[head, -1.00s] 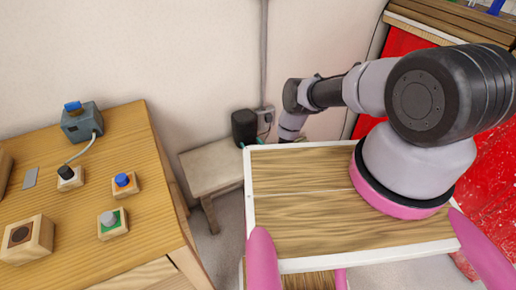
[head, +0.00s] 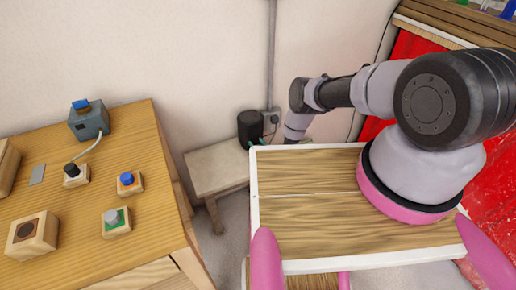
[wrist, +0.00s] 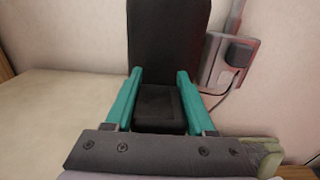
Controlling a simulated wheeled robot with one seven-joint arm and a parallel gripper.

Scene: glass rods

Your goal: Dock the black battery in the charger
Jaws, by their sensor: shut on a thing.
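The charger is a tall black block (wrist: 168,38) standing on a low pale bench against the wall; it also shows in the head view (head: 251,125). My gripper (wrist: 158,88) has teal fingers shut on the black battery (wrist: 159,104), a small dark block directly in front of the charger. Black on black hides whether the battery is seated in the charger or only close against it. In the head view my gripper is mostly hidden behind the wooden board, and the battery cannot be made out.
A wall socket with a plug and cable (wrist: 226,66) is right of the charger. The bench (head: 214,168) is bare left of it. A wooden table (head: 150,220) with several button blocks stands at left. My white-edged wooden top (head: 300,225) is in front.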

